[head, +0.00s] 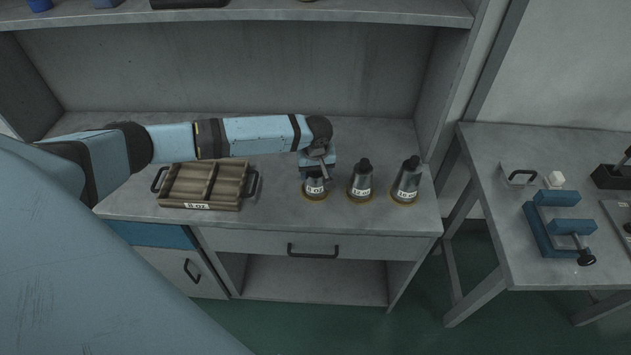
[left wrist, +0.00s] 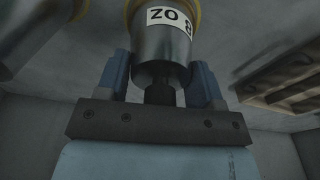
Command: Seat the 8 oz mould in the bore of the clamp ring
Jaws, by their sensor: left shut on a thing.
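The 8 oz mould (head: 315,187) is a small grey metal cup form with a dark top knob and a brass-coloured rim at its wide lower end. It is upright at the left of a row of three moulds. My left gripper (head: 316,172) comes down from above and is shut on it. In the left wrist view, the mould (left wrist: 163,48) sits between the two blue fingers with its label showing. I cannot tell whether its rim touches the bench. My right gripper is not in view.
The 12 oz mould (head: 361,181) and larger 16 oz mould (head: 406,183) stand close to the right. A compartmented tray (head: 199,205) labelled 8 oz sits left on the bench (head: 270,218). A separate right table (head: 500,225) holds a blue clamp-like fixture (head: 541,230). A gap separates bench and table.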

